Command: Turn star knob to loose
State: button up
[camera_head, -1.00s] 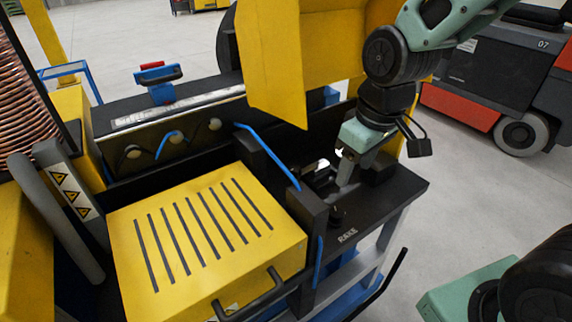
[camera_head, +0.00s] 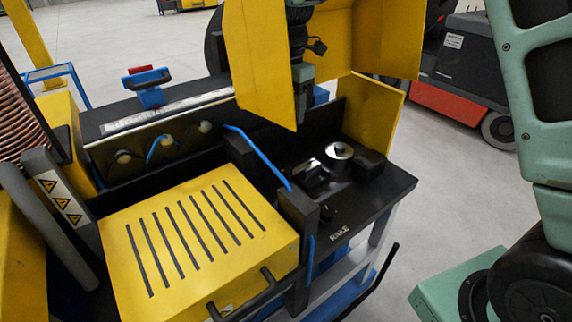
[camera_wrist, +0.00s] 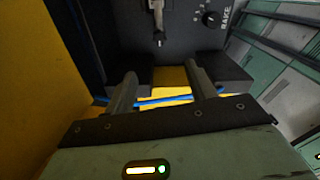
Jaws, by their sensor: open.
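A small black knob (camera_head: 327,212) stands on the black bench top near the RAKE lettering. It shows in the wrist view as a dark round knob (camera_wrist: 210,18) with a pale mark, near the upper right; I cannot make out star lobes on it. My gripper (camera_wrist: 160,82) is open and empty, with its two fingers apart in the wrist view. In the head view my gripper (camera_head: 304,100) hangs above and behind the bench top, pointing down and partly hidden by a yellow panel. It is well apart from the knob.
A shiny metal disc (camera_head: 339,151) and black blocks (camera_head: 370,165) sit on the bench top. Yellow panels (camera_head: 262,65) stand around my gripper. A slotted yellow cover (camera_head: 195,235) lies to the left, with a black post (camera_head: 297,215) between it and the knob.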

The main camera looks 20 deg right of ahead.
aim_at(285, 168)
notch_tip(285, 168, down, 17)
jog(key=p, duration=0.5)
jog(key=shift+w+a+f, duration=0.1)
jog(key=shift+f, duration=0.1)
grip_shut()
